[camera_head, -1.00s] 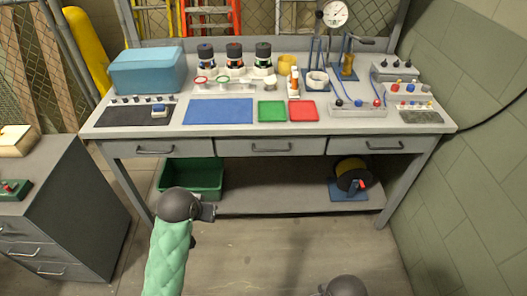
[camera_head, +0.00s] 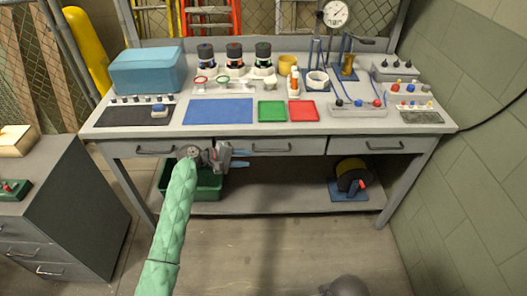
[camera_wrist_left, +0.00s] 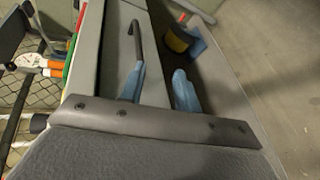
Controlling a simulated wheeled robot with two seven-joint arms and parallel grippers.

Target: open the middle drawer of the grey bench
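The grey bench (camera_head: 300,205) stands ahead with a row of three drawers under its top. The middle drawer (camera_head: 308,146) looks shut, its front flush with the others; its dark bar handle (camera_head: 275,150) is partly covered at the left by my gripper. My left gripper (camera_head: 243,158) is in front of this drawer's left part, its blue fingers apart and pointing right. In the left wrist view the fingers (camera_wrist_left: 160,85) are open, with the handle (camera_wrist_left: 136,42) beyond the upper-left fingertip. I cannot tell whether they touch.
The left drawer (camera_head: 130,148) and right drawer (camera_head: 383,145) look shut. A green bin (camera_head: 207,190) and a yellow-and-black reel (camera_head: 351,175) sit on the lower shelf. A dark grey cabinet (camera_head: 75,205) stands at left. The floor in front is clear.

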